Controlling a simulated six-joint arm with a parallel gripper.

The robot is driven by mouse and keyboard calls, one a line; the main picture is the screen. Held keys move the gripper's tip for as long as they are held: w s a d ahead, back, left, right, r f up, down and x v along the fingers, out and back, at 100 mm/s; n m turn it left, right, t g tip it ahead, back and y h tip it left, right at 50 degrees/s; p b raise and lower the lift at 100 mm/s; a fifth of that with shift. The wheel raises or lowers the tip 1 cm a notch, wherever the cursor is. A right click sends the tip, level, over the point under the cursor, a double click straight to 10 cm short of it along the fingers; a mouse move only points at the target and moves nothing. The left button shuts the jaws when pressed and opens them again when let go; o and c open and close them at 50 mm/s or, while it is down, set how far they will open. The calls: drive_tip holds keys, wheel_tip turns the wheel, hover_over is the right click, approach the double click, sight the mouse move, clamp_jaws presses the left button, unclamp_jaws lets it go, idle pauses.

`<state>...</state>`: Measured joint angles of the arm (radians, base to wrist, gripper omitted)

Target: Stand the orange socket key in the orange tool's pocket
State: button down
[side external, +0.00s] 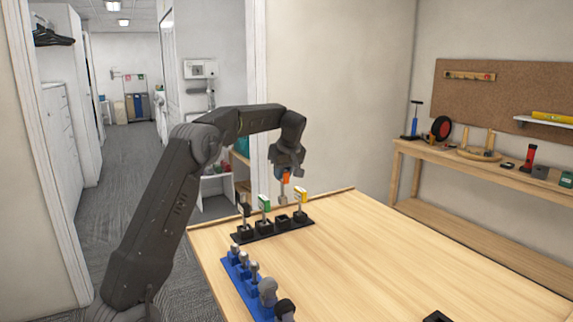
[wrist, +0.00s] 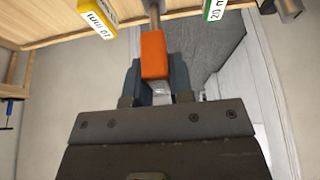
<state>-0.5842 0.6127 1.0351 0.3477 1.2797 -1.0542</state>
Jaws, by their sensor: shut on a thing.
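My gripper (side external: 287,170) is shut on the orange socket key (side external: 285,178), above the black pocket rack (side external: 265,232). In the wrist view the key's orange handle (wrist: 154,55) sits between the fingers, with its metal shaft running away from the gripper. In the side view the key hangs about upright, its lower end close above the rack. The rack holds a black tool (side external: 245,210), a green-tagged tool (side external: 264,205) and a yellow-tagged tool (side external: 300,197). An empty pocket (side external: 282,218) shows between the green and yellow tools. Whether the key's tip touches anything cannot be told.
A blue rack (side external: 238,285) with several metal-headed tools stands along the table's left edge. A dark object (side external: 437,317) lies at the front edge. The middle and right of the wooden table (side external: 390,255) are clear. A side bench (side external: 490,175) stands behind.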

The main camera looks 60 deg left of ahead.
sight(283, 197)
drive_tip(key=shift+f, duration=0.95)
drive_tip(key=shift+f, duration=0.1)
drive_tip(key=shift+f, duration=2.75)
drive_tip(key=c, duration=0.9)
unclamp_jaws()
drive_tip(key=shift+f, duration=0.1)
